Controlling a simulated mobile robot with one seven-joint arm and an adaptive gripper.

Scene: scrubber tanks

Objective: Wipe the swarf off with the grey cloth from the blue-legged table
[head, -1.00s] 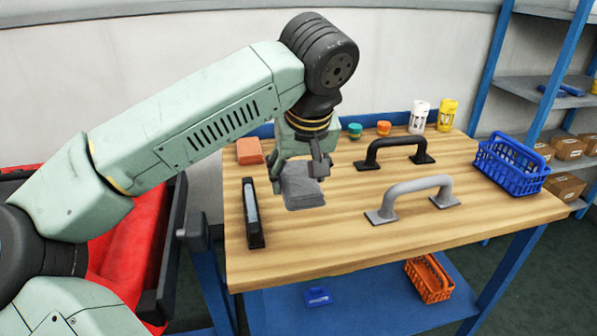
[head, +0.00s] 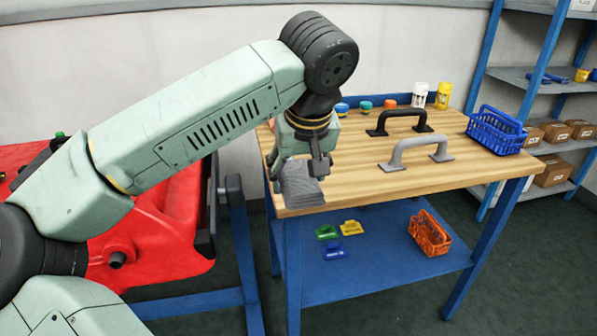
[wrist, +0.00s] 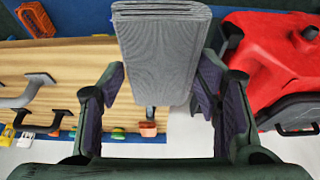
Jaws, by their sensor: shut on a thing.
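My gripper (head: 296,172) is shut on the folded grey cloth (head: 301,188), which hangs below the fingers. In the wrist view the cloth (wrist: 163,55) lies between the two fingers and overlaps the table's end edge, with pale floor beyond. In the head view it overlaps the near left corner of the wooden top of the blue-legged table (head: 345,192). I cannot tell whether it touches the top. I cannot make out swarf on the visible wood. My arm and gripper hide the table's left part.
A black handle (head: 400,122) and a grey handle (head: 415,150) stand on the table, with a blue basket (head: 495,132) at right. Small containers line the back. An orange basket (head: 430,233) is on the lower shelf. A red tank (head: 170,240) stands close at left.

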